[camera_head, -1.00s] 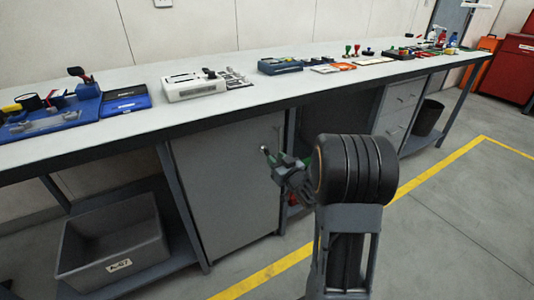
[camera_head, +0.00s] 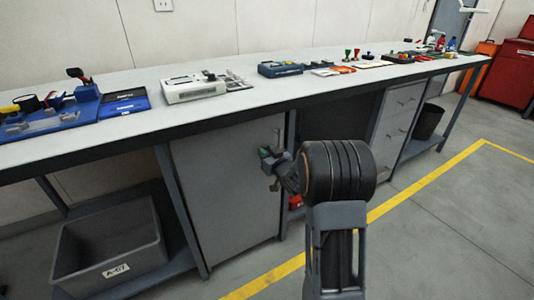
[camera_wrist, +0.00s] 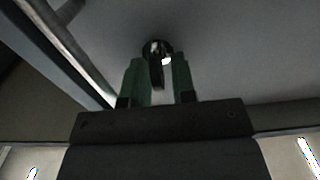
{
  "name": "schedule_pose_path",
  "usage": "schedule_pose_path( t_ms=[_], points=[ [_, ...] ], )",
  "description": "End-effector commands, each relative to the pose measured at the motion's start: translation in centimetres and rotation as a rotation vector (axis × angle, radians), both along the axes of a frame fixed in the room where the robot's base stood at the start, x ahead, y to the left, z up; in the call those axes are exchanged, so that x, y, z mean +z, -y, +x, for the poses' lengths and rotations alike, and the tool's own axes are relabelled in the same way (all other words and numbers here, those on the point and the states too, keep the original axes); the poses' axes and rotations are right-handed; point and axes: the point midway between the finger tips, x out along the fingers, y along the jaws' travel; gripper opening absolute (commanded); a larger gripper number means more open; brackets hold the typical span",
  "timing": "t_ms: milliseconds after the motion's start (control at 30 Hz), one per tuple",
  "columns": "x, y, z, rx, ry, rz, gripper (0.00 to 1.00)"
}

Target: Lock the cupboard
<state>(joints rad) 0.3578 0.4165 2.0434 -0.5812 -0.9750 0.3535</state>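The grey cupboard (camera_head: 222,200) stands under the workbench, and its door looks shut. My gripper (camera_head: 267,158) is at the upper right part of the door. In the wrist view, its two green fingers (camera_wrist: 160,80) stand apart on either side of a dark, flat key-like piece. This piece hangs from a round, shiny lock (camera_wrist: 155,46) on the grey door face. A gap shows on the right of the piece; contact on the left is unclear. In the head view my gripper hides the lock. A slim upright handle (camera_head: 279,137) shows just above my gripper.
The workbench top (camera_head: 232,105) runs above the cupboard and carries several tools and boxes. A grey bin (camera_head: 112,240) sits on the low shelf at left. A drawer unit (camera_head: 398,125) stands at right. The floor in front is clear, with a yellow line (camera_head: 270,275).

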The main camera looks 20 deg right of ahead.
Motion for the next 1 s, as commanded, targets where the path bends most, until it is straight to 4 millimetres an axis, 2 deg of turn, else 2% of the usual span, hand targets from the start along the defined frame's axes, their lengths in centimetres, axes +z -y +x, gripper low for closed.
schedule_pose_path(
  t_ms=[33,233,633,1000],
  points=[
    [0.00,0.00,-0.01,0.000,0.000,0.000,0.20],
    [0.00,0.00,-0.02,0.000,0.000,0.000,0.00],
    [0.13,0.07,-0.01,0.000,-0.008,0.059,0.00],
    [0.14,0.39,0.02,0.000,-0.044,0.358,0.00]
  ],
)
